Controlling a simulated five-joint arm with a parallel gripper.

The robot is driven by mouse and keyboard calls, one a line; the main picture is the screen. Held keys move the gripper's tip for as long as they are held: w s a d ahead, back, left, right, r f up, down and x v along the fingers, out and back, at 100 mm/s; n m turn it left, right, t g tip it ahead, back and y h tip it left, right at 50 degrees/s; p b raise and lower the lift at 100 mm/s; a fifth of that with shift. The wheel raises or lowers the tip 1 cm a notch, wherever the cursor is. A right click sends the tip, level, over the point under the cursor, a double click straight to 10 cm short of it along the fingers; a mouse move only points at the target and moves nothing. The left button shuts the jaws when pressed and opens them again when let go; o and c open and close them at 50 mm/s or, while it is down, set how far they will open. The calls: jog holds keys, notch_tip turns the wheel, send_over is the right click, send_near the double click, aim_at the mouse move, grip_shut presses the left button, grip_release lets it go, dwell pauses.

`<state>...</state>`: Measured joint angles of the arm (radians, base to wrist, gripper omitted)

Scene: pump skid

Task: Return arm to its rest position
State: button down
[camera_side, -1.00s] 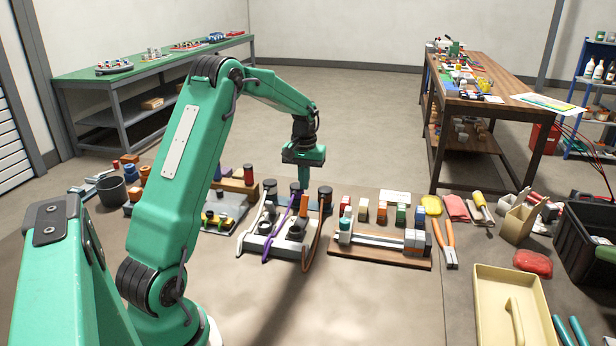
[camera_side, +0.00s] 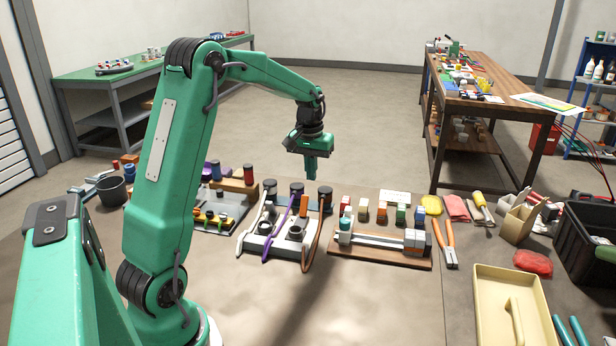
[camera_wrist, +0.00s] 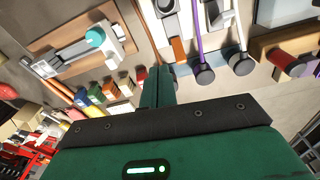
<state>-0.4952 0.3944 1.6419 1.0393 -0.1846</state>
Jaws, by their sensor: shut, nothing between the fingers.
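My green arm reaches over the work surface from the left in the side view. My gripper (camera_side: 311,176) points down and is shut and empty, in the air just above the back of the pump skid (camera_side: 268,247), with its grey base, purple hose (camera_side: 282,222) and brown hose (camera_side: 315,235). In the wrist view the closed fingers of my gripper (camera_wrist: 157,72) show side by side with nothing held. The purple hose (camera_wrist: 198,30) and black-capped posts (camera_wrist: 203,74) show beyond them.
A wooden board with a metal slide (camera_side: 380,245) lies right of the skid, with coloured blocks (camera_side: 381,212) behind it. Pliers (camera_side: 446,243), a cream tray (camera_side: 505,275) and a black crate (camera_side: 585,255) lie farther right. Bare surface (camera_side: 330,305) lies in front.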

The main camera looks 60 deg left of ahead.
jog(key=s+d+r+m+t, duration=0.1)
jog(key=s+d+r+m, duration=0.1)
jog(key=s+d+r, duration=0.3)
jog(key=s+d+r+m+t, duration=0.1)
jog(key=s+d+r, duration=0.15)
jog(key=d, duration=0.45)
jog(key=s+d+r+m+t, duration=0.1)
jog(key=s+d+r+m, duration=0.15)
jog(key=s+d, duration=0.3)
jog(key=s+d+f+m+t, duration=0.1)
jog(key=s+d+m, duration=0.1)
jog(key=s+d, duration=0.3)
jog(key=shift+s+d+f+t, duration=0.35)
jog(key=shift+s+t, duration=0.05)
jog(key=shift+s, duration=0.85)
